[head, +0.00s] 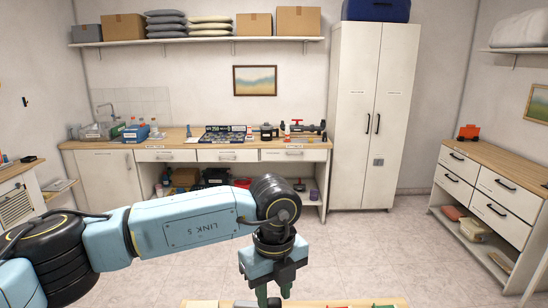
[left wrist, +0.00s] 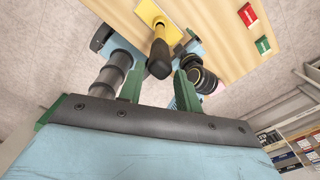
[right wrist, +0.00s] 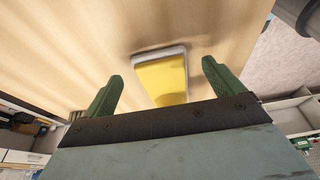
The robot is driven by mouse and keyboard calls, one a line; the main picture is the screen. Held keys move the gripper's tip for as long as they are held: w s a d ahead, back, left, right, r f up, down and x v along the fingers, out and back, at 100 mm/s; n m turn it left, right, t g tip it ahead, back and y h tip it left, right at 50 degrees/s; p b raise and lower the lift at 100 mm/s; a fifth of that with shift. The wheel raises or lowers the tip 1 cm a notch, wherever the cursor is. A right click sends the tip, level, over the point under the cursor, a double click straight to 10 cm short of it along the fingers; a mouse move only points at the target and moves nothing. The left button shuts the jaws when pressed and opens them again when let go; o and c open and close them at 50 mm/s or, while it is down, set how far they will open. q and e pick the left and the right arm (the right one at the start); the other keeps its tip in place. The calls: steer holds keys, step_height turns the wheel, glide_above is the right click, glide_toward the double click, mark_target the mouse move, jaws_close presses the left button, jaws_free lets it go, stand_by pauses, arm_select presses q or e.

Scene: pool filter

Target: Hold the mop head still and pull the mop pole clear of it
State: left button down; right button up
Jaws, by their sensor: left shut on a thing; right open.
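The mop head (left wrist: 149,12) is yellow with a pale edge and lies on the pale wooden table top in the left wrist view. The mop pole (left wrist: 159,58) shows there foreshortened, with a black end between my left fingers. My left gripper (left wrist: 158,75) is shut on it; it also shows low in the head view (head: 268,298). In the right wrist view my right gripper (right wrist: 161,76) is open, its green fingers on either side of the yellow mop head (right wrist: 160,78), with gaps on both sides. The pole is not clearly visible there.
The wooden table (head: 345,302) just enters the head view's bottom edge. A red block (left wrist: 249,16) and a green block (left wrist: 262,45) lie near its edge. A workbench (head: 215,150) with tools and bottles stands at the back wall. The floor between is clear.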

steer(key=v, duration=1.2)
steer(key=shift+s+f, duration=0.1)
